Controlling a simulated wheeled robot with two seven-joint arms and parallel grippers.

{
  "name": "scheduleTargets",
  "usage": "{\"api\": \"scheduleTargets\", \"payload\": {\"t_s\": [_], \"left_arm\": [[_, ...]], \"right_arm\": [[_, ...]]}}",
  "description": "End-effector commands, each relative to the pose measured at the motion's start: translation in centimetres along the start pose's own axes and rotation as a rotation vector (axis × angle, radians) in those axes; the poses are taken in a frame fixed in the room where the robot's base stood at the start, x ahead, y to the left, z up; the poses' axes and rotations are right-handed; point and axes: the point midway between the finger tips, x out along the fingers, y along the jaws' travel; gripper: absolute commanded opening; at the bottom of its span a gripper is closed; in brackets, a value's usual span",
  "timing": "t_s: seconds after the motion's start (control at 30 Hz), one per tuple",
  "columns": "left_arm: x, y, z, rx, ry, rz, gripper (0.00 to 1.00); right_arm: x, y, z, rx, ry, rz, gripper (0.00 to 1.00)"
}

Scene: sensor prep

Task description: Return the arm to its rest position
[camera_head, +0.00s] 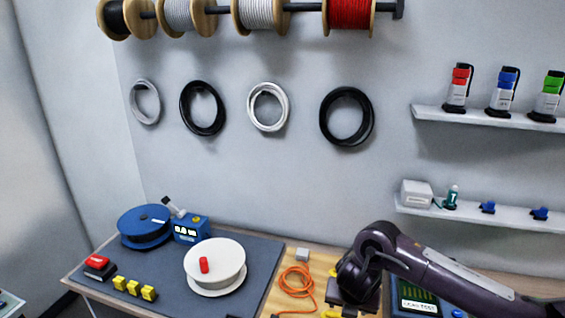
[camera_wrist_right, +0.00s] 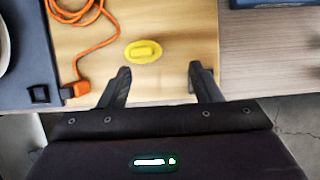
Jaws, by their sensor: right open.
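My right arm (camera_head: 440,272) comes in from the right in the head view, its dark wrist bent down over the front part of the table. My right gripper's two dark fingers (camera_wrist_right: 160,82) are spread apart in the right wrist view, with bare wood between them. A yellow oval piece (camera_wrist_right: 143,52) lies on the table just beyond the fingertips, untouched. My left arm and gripper do not show.
An orange cable (camera_head: 293,283) lies left of my right wrist. A grey mat (camera_head: 262,262) holds a white spool (camera_head: 228,254), a blue reel (camera_head: 143,222) and yellow blocks (camera_head: 133,287). A dark tester box (camera_head: 412,298) stands close to my right arm.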

Motion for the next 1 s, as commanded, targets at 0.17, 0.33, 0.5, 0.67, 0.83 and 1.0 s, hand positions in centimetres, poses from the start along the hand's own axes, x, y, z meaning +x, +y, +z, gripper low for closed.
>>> {"api": "scheduleTargets", "payload": {"t_s": [0.17,0.33,0.5,0.67,0.83,1.0], "left_arm": [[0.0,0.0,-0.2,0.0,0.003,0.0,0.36],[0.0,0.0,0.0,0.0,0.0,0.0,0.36],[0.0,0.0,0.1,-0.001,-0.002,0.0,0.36],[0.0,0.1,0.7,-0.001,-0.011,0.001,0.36],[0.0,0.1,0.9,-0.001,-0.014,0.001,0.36],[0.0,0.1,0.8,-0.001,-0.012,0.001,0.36]], "right_arm": [[0.3,2.5,-2.0,0.038,0.003,0.069,0.58],[0.2,5.5,-4.4,0.099,0.01,0.156,0.58],[-0.5,9.2,-7.4,0.217,0.028,0.272,0.58],[-2.2,12.8,-10.5,0.421,0.067,0.401,0.58],[-5.5,14.9,-12.8,0.83,0.143,0.524,0.58],[-7.4,12.1,-13.1,1.338,0.217,0.519,0.58]]}}
